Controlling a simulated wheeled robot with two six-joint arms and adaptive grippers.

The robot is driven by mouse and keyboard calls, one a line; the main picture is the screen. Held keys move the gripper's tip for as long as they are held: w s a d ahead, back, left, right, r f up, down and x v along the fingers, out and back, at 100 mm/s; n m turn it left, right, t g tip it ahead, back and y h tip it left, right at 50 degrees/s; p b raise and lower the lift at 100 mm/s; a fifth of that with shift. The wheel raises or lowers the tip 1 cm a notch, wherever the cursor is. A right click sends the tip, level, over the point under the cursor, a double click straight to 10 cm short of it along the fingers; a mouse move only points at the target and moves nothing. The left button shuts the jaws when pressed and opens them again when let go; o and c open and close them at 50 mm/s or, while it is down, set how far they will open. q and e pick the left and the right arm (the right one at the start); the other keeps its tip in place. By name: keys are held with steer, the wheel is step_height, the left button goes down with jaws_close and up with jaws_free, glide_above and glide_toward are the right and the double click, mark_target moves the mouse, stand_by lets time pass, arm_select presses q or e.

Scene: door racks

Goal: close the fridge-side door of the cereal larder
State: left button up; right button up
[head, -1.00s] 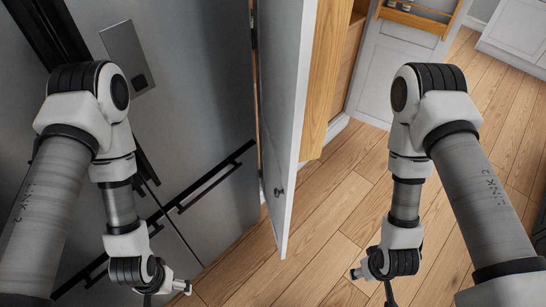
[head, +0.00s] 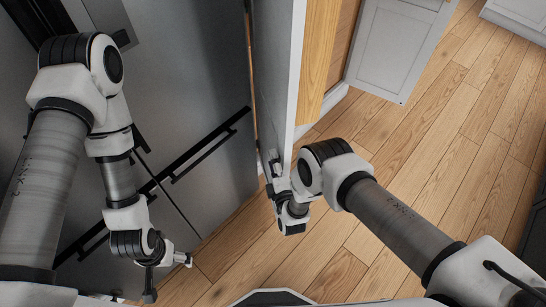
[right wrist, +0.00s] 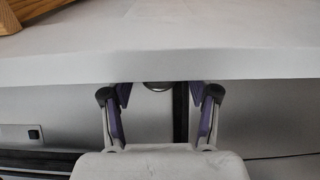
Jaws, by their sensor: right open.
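The fridge-side door (head: 276,62) of the larder stands open beside the steel fridge, seen nearly edge-on in the head view. Its pale edge and face (right wrist: 160,48) cross the top of the right wrist view. A round metal knob (right wrist: 157,86) shows just under that edge, partly hidden. My right gripper (head: 273,163) is at the door's lower front end in the head view. In the right wrist view its fingers (right wrist: 159,103) are spread, one on each side of the knob, and not closed on it. My left gripper (head: 178,268) hangs in front of the fridge, away from the door; its opening is unclear.
The steel fridge (head: 200,75) with dark bar handles (head: 205,145) fills the left. Oak larder woodwork (head: 322,60) is right of the door. The other larder door (head: 392,52) stands open further right. Wooden floor (head: 440,150) is clear at centre right.

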steer(key=shift+w+a, duration=0.1)
steer(key=shift+w, duration=0.25)
jaws_close()
